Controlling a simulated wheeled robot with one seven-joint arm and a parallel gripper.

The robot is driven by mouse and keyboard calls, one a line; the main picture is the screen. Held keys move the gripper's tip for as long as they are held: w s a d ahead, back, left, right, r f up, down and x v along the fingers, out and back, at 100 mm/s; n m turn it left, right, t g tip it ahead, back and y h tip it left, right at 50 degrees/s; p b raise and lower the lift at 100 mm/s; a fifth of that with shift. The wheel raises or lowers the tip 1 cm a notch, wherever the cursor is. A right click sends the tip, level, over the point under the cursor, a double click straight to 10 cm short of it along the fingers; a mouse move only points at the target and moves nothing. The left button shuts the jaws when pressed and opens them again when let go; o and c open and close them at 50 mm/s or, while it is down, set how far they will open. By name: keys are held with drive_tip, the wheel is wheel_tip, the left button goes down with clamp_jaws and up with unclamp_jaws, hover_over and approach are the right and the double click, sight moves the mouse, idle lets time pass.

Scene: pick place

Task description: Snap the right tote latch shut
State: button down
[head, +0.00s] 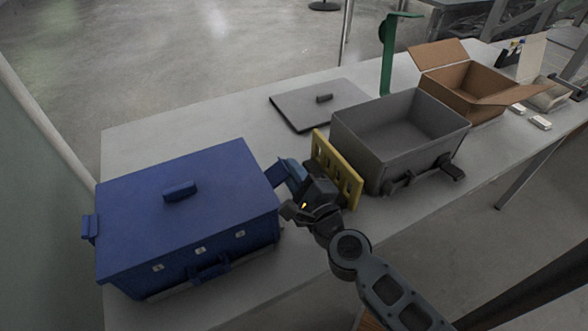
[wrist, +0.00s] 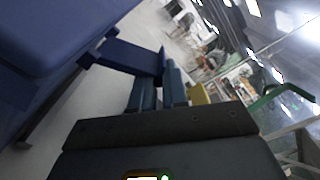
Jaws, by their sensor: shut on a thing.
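The blue tote (head: 215,215) stands on the left of the table with its blue lid (head: 135,205) on. Its right latch (head: 276,174) is a blue flap at the tote's right side. In the wrist view the latch (wrist: 130,57) sticks out from the tote wall, its outer end at my fingers. My gripper (head: 290,172) is at the tote's right side, shut on the latch; its fingers show in the wrist view (wrist: 159,88). The exact contact is partly hidden by the fingers. The left latch (head: 90,228) shows on the tote's left side.
A yellow slotted panel (head: 337,172) stands close to the right of my gripper. Beyond it are an open grey tote (head: 400,150), a flat grey lid (head: 295,110), a green stand (head: 387,60) and an open cardboard box (head: 460,85). The table behind the blue tote is clear.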

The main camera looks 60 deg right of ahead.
sight(280, 179)
drive_tip(key=r+n+p, duration=0.1)
drive_tip(key=a+n+p, duration=0.1)
drive_tip(key=shift+w+r+n+p, duration=0.3)
drive_tip(key=shift+w+r+n, duration=0.05)
drive_tip(key=shift+r+n, duration=0.05)
drive_tip(key=shift+w+a+r+n+p, duration=0.1)
drive_tip(key=shift+a+r+n+p, duration=0.1)
drive_tip(key=shift+n+p, duration=0.4)
drive_tip(key=shift+w+a+r+n+p, duration=0.1)
drive_tip(key=shift+a+r+n+p, duration=0.1)
drive_tip(key=shift+n+p, duration=0.4)
drive_tip(key=shift+w+a+r+n+p, duration=0.1)
drive_tip(key=shift+a+n+p, duration=0.05)
drive_tip(key=shift+n+p, duration=0.35)
drive_tip(key=shift+w+a+r+n+p, duration=0.15)
drive_tip(key=shift+n+p, duration=0.25)
drive_tip(key=shift+n, duration=0.2)
drive_tip(key=shift+a+f+n, duration=0.1)
drive_tip(key=shift+n, duration=0.2)
drive_tip(key=shift+f, duration=0.15)
drive_tip(key=c, duration=1.4)
unclamp_jaws()
drive_tip(key=o, duration=0.3)
